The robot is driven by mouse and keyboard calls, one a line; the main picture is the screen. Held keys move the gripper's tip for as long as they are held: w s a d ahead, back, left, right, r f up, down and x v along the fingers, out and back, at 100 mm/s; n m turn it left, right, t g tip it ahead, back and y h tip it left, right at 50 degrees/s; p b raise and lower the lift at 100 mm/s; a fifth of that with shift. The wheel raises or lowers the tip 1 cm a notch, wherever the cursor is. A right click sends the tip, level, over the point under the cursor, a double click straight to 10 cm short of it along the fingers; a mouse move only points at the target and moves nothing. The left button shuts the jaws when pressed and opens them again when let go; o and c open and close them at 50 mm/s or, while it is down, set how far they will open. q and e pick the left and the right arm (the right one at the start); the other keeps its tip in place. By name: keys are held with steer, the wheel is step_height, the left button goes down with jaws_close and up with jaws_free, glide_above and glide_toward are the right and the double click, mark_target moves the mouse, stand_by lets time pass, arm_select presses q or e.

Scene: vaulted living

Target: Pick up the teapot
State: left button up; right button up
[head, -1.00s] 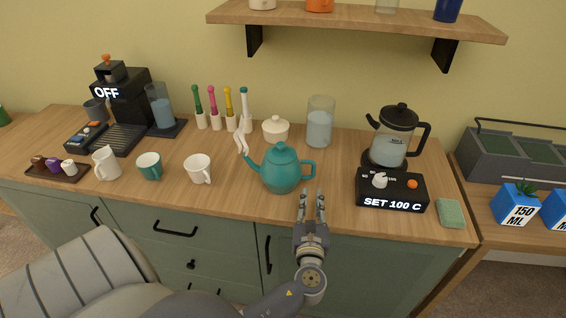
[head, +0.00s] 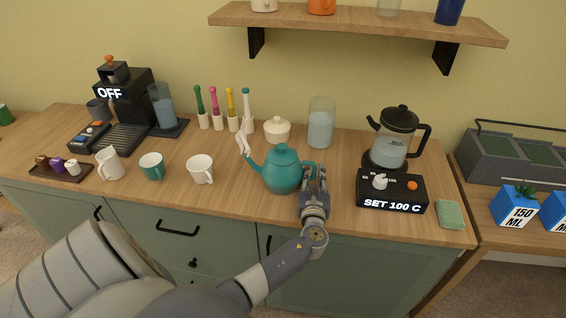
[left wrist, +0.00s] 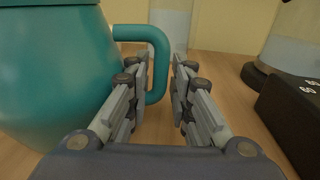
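The teal teapot (head: 282,170) stands upright on the wooden counter, its spout to the left and its handle (head: 309,165) to the right. In the left wrist view the teapot body (left wrist: 55,75) fills the left side. My left gripper (head: 315,175) is at the handle side of the teapot, just above the counter. In the left wrist view the left gripper (left wrist: 160,70) is open, and the handle (left wrist: 160,65) shows between and beyond the fingertips, close to the left finger. Whether they touch is unclear. My right gripper is not in view.
A black kettle base (head: 391,192) reading "SET 100 C" stands right of the gripper, with a glass kettle (head: 394,140) behind it. A glass jar (head: 321,124) stands behind the teapot. A white mug (head: 200,169) and a teal mug (head: 152,166) are to the left.

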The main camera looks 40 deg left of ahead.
arm_select(q)
jaws_close()
steer(key=shift+w+r, duration=0.1)
steer(key=shift+r, duration=0.15)
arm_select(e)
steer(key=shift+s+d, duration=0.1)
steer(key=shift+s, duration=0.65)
